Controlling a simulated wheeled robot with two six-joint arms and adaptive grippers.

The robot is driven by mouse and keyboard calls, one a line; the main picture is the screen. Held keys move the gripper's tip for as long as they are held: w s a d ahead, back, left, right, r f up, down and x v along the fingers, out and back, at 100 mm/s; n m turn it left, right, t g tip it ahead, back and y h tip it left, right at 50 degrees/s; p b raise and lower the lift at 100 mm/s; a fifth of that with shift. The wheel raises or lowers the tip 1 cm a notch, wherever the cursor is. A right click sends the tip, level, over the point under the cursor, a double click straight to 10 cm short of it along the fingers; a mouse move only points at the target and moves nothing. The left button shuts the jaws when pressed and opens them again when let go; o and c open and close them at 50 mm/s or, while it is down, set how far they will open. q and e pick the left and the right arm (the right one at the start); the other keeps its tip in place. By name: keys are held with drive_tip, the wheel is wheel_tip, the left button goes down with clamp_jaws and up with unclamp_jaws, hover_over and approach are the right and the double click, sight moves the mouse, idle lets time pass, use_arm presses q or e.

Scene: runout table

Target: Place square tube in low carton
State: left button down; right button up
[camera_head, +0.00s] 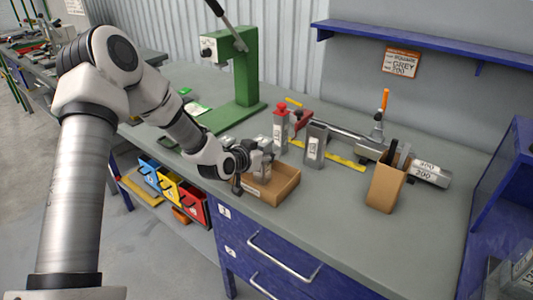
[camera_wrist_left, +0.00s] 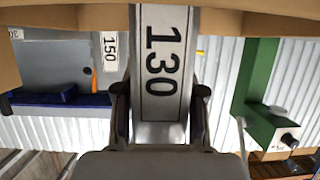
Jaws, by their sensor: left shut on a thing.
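In the head view the tube (camera_head: 265,168) stands roughly upright at the low carton, partly hidden by my gripper. My left gripper (camera_head: 250,164) is shut on it, and in the left wrist view the gripper's fingers (camera_wrist_left: 160,112) press on both its sides. The low carton (camera_head: 284,190) is an open brown cardboard box near the bench's front edge. Its brown walls (camera_wrist_left: 42,18) also show at the top of the wrist view. I cannot tell whether the tube touches the carton floor. My right gripper is out of view.
Behind the carton stand a grey labelled tube (camera_head: 314,147) and a red-topped post (camera_head: 280,128). A brown holder (camera_head: 385,188) stands to the right, and a green press (camera_head: 243,75) at the back. The bench (camera_head: 325,215) is clear right of the carton.

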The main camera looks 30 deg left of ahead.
use_arm(q)
drive_tip(key=c, duration=1.1)
unclamp_jaws()
drive_tip(key=shift+s, duration=0.1)
drive_tip(key=o, duration=0.4)
